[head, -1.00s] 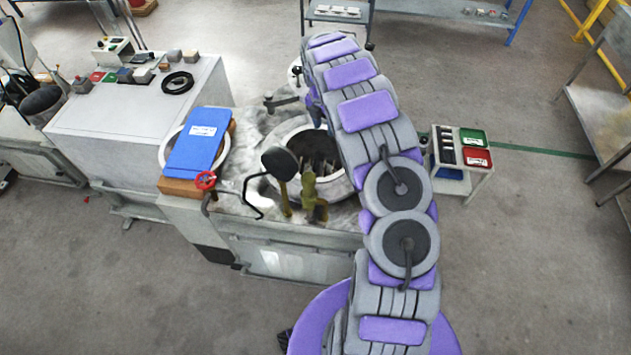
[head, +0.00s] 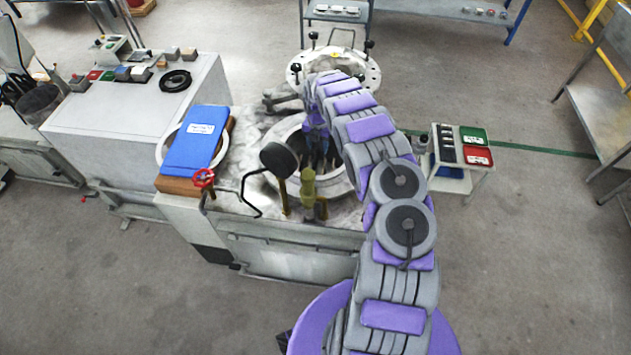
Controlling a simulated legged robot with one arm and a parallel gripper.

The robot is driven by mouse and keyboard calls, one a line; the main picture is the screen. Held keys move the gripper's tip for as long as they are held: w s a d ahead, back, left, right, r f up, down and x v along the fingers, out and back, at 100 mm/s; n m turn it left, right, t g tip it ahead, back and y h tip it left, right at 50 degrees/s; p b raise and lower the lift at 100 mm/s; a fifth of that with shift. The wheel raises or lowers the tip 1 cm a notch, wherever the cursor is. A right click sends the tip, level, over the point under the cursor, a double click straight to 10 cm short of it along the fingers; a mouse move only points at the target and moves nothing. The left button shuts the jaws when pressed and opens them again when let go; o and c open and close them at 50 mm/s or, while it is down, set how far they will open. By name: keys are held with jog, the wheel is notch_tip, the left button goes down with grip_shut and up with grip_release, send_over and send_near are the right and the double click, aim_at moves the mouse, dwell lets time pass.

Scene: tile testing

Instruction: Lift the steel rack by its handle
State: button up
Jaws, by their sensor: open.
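The round steel vessel (head: 343,182) is set in the top of the grey machine, its mouth open upward. My gripper (head: 318,145) points down at the vessel's mouth, at the end of my purple and grey arm. It is open. Dark upright parts show inside the mouth below and around the fingers, and the steel rack seems to be among them. The rack's handle cannot be made out, and my arm hides the right part of the mouth. I cannot tell whether the fingers touch anything.
A round flanged lid (head: 364,78) with black knobs stands open behind the vessel. A black round gauge (head: 278,160) and a brass valve (head: 308,187) rise at the front rim. A blue binder (head: 193,147) lies to the left. A small cart (head: 455,183) stands at right.

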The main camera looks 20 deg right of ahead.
aim_at(316, 157)
notch_tip(316, 157, down, 5)
jog(key=shift+r+b, duration=0.15)
jog(key=shift+b, duration=0.35)
jog(key=f, duration=0.1)
jog(key=f+b, duration=0.1)
jog(key=f, duration=0.1)
jog(key=f+b, duration=0.1)
jog(key=f, duration=0.1)
jog(key=shift+w+a, duration=0.15)
jog(key=shift+a, duration=0.2)
grip_shut()
dwell(0.7)
